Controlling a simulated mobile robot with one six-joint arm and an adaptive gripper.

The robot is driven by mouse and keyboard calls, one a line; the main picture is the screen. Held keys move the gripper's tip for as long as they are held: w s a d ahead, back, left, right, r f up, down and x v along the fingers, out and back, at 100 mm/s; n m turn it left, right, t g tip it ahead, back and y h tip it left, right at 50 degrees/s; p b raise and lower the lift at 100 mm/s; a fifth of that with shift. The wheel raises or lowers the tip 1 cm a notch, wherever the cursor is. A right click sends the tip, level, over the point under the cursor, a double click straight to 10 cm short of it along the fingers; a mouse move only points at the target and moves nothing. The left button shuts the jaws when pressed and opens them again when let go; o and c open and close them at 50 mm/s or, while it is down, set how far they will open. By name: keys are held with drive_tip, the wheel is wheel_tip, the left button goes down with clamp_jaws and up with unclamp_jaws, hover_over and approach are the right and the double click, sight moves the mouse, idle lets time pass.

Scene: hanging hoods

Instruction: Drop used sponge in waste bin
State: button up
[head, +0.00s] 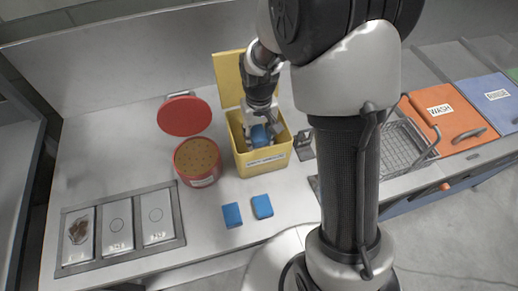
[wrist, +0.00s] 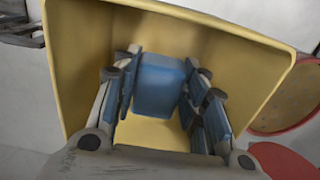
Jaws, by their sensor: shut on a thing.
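The yellow waste bin (head: 247,169) stands on the counter with its lid (head: 228,80) raised at the back. My gripper (head: 262,128) reaches down into the bin's opening and is shut on a blue sponge (head: 259,135). In the wrist view the sponge (wrist: 160,88) sits between the blue-padded fingers, with the bin's yellow walls (wrist: 80,50) around it. Bare yellow bin floor (wrist: 150,133) shows beyond the sponge. Whether the sponge touches the bin, I cannot tell.
A red tub (head: 197,180) with a brown top surface and an open red lid (head: 185,116) stands left of the bin. Two blue sponges (head: 232,215) (head: 263,206) lie in front. A framed tray (head: 119,226) is at the left front; a wire basket (head: 405,150) is right.

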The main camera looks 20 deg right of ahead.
sight(259, 146)
drive_tip(key=shift+f+b, duration=0.75)
drive_tip(key=shift+f, duration=1.85)
drive_tip(key=shift+f+b, duration=0.4)
drive_tip(key=shift+f, duration=0.25)
drive_tip(key=o, duration=1)
drive_tip(key=shift+r, duration=0.1)
